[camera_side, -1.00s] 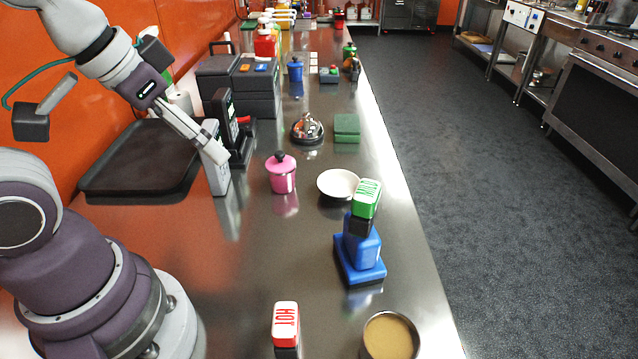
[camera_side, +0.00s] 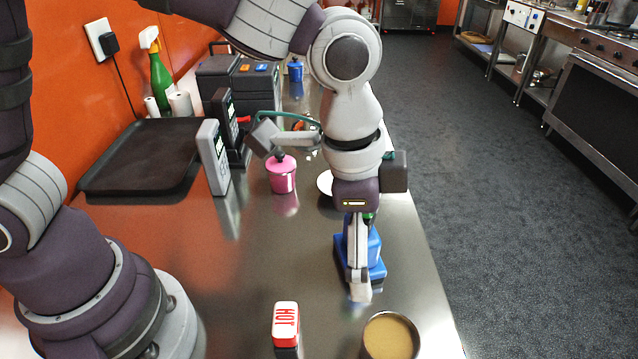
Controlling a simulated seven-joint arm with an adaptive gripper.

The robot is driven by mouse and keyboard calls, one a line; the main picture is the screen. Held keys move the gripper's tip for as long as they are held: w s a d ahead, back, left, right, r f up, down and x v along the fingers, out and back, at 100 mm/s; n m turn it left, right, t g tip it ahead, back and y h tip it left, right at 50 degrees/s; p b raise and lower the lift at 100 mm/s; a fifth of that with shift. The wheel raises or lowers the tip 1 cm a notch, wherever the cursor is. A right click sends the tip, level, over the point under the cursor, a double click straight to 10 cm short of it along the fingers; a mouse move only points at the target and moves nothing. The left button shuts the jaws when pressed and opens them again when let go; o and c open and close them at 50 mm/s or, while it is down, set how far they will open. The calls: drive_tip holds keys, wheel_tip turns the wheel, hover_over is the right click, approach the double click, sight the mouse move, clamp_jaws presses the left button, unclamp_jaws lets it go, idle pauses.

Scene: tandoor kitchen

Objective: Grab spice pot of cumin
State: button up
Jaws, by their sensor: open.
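A round metal pot (camera_side: 364,344) filled with a tan-brown substance stands at the near right edge of the counter. It shows no readable label, so I cannot tell for sure that it is the cumin. A pink lidded pot (camera_side: 283,178) stands farther back, left of my arm, also without a readable label. My gripper (camera_side: 359,290) is open and points down, above and behind the tan-filled pot and apart from it. In the picture it overlaps the blue stand (camera_side: 374,250); whether they touch is unclear.
A red-and-white block marked HOT (camera_side: 286,322) stands left of the tan-filled pot. A white dish (camera_side: 325,183) and a green piece on the blue stand are mostly hidden behind my arm. A black tray (camera_side: 140,155) lies at left. The counter's middle is clear.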

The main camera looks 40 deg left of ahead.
drive_tip(key=m, duration=0.2)
hover_over(391, 338)
drive_tip(key=s+a, duration=0.1)
drive_tip(key=shift+g, duration=0.4)
wheel_tip(391, 338, down, 5)
drive_tip(key=shift+a+r, duration=0.1)
drive_tip(key=f, duration=0.3)
drive_tip(key=d+f, duration=0.1)
drive_tip(key=f, duration=0.2)
drive_tip(key=w+f, duration=0.1)
drive_tip(key=f, duration=0.2)
drive_tip(key=shift+d, duration=0.25)
drive_tip(key=shift+c, duration=0.4)
drive_tip(key=c, duration=1.2)
